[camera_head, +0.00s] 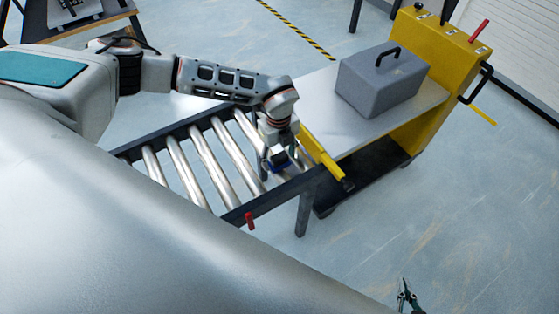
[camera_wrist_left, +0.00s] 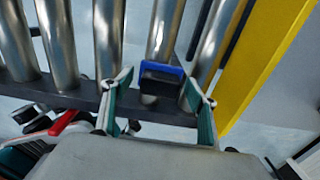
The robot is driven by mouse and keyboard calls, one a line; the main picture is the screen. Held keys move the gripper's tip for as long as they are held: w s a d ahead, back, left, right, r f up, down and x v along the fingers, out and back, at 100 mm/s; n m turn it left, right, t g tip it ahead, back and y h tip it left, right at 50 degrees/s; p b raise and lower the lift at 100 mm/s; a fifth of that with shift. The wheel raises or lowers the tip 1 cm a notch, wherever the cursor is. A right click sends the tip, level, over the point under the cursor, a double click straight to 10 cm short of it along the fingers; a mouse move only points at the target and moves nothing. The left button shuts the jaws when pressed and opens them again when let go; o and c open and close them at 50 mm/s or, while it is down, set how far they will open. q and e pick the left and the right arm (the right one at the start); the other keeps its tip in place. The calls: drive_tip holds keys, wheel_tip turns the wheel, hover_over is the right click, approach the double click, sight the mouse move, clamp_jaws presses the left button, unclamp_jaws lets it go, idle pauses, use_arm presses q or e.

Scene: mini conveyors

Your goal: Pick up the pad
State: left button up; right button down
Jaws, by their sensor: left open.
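The pad (camera_wrist_left: 162,80) is a small black block with a blue edge. It sits at the end of the roller conveyor (camera_wrist_left: 60,98), over the rollers near the dark frame bar. It also shows as a small blue patch in the head view (camera_head: 280,160). My left gripper (camera_head: 279,166) is open above the conveyor's right end. In the left wrist view the two teal fingers (camera_wrist_left: 161,85) stand on either side of the pad, with gaps showing on both sides. My right gripper (camera_head: 408,297) shows only as a small dark green tip at the lower right of the head view.
A yellow-framed cart (camera_head: 435,85) stands right of the conveyor, with a grey handled box (camera_head: 382,82) on its light top. A yellow rail (camera_head: 322,152) lies close to my left gripper. A red lever (camera_head: 249,221) sticks out of the conveyor frame.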

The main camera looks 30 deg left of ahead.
use_arm(q)
drive_tip(key=shift+r, duration=0.1)
drive_tip(key=c, duration=1.3)
drive_tip(key=shift+r, duration=0.15)
